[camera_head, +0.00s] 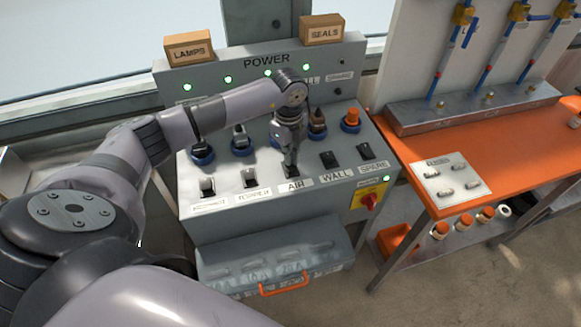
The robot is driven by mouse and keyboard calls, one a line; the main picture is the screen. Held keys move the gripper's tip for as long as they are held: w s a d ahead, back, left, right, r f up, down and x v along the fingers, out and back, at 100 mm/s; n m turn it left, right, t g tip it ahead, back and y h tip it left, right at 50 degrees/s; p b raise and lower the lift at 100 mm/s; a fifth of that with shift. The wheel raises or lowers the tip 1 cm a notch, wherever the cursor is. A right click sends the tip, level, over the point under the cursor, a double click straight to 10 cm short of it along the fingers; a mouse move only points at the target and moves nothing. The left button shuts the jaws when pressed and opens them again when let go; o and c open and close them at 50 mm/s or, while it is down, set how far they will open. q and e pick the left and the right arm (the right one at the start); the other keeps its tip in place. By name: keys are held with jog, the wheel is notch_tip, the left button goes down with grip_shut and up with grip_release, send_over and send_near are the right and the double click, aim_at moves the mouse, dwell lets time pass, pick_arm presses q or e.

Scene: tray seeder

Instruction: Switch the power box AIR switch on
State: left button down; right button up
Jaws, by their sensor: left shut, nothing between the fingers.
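The grey power box (230,212) stands in the middle of the head view, with a row of rocker switches on its sloped front. The AIR label (295,185) sits below the middle switch. My left gripper (290,165) points down, shut and empty, with its fingertips at the AIR switch (291,173). The fingers hide most of that switch, so I cannot tell its position or whether they touch it. The WALL switch (328,159) and SPARE switch (366,151) are to its right. Two switches with pale faces are to its left. My right gripper is not in view.
Several plugs, including an orange-topped one (351,117), rise behind the switches. Green lamps (228,79) glow on the back panel. A red rotary knob (369,201) is at the right front. An orange bench (400,160) stands to the right. A clear drawer (225,280) is below.

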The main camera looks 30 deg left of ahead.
pick_arm(q)
jog(key=shift+s, duration=0.1)
jog(key=shift+r+p, duration=0.85)
jog(key=shift+r, duration=0.05)
jog(key=shift+r+p, duration=1.75)
jog(key=shift+r, duration=0.75)
